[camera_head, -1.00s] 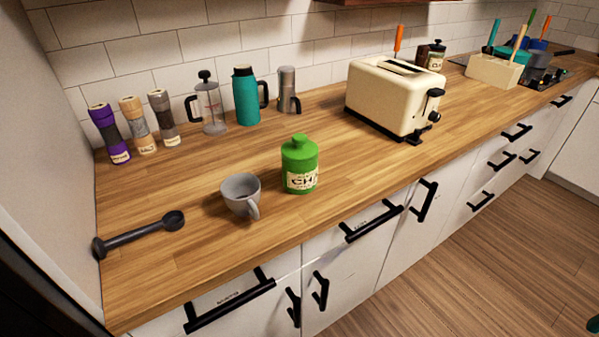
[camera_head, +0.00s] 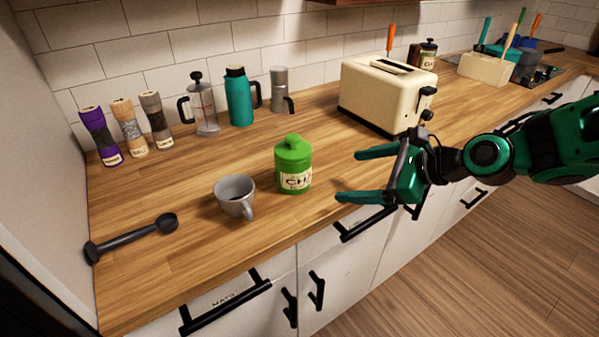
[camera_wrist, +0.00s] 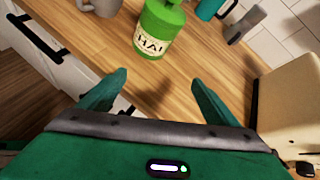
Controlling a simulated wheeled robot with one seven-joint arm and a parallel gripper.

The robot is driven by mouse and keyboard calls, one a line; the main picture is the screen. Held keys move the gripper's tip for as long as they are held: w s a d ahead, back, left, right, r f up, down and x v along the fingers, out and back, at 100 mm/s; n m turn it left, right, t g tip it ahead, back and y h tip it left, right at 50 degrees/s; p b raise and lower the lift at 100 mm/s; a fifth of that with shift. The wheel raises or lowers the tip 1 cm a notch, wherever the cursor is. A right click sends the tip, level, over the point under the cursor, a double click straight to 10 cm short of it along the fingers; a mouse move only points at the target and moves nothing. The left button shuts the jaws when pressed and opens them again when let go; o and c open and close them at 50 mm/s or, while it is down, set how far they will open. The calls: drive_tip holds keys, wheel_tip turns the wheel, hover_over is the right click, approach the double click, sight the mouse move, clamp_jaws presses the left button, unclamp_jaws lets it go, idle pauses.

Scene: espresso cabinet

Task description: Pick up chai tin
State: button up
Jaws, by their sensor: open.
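The chai tin (camera_head: 293,165) is green with a knobbed lid and a cream label, and stands upright on the wooden counter. It also shows in the wrist view (camera_wrist: 158,28), at the top middle, beyond my fingertips. My gripper (camera_head: 347,175) is to the right of the tin in the head view, with its green fingers spread and pointing left at it. In the wrist view my gripper (camera_wrist: 158,84) is empty, and bare counter lies between the fingers and the tin.
A grey mug (camera_head: 235,196) stands close to the tin's left. A cream toaster (camera_head: 385,92) stands behind my gripper. A teal flask (camera_head: 239,97), a French press (camera_head: 203,105) and several mills line the wall. A dark scoop (camera_head: 130,238) lies at the left.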

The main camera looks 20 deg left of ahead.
sight(294, 163)
drive_tip(key=a+m, duration=0.1)
drive_tip(key=a, duration=0.1)
drive_tip(key=a+r+m+y, duration=0.1)
drive_tip(key=a, duration=0.1)
drive_tip(key=a+r+m+y, duration=0.1)
drive_tip(key=a, duration=0.1)
drive_tip(key=shift+s+a, duration=0.3)
drive_tip(key=shift+s, duration=0.1)
drive_tip(key=x, duration=1)
drive_tip(key=c, duration=1.8)
drive_tip(key=shift+r, duration=0.1)
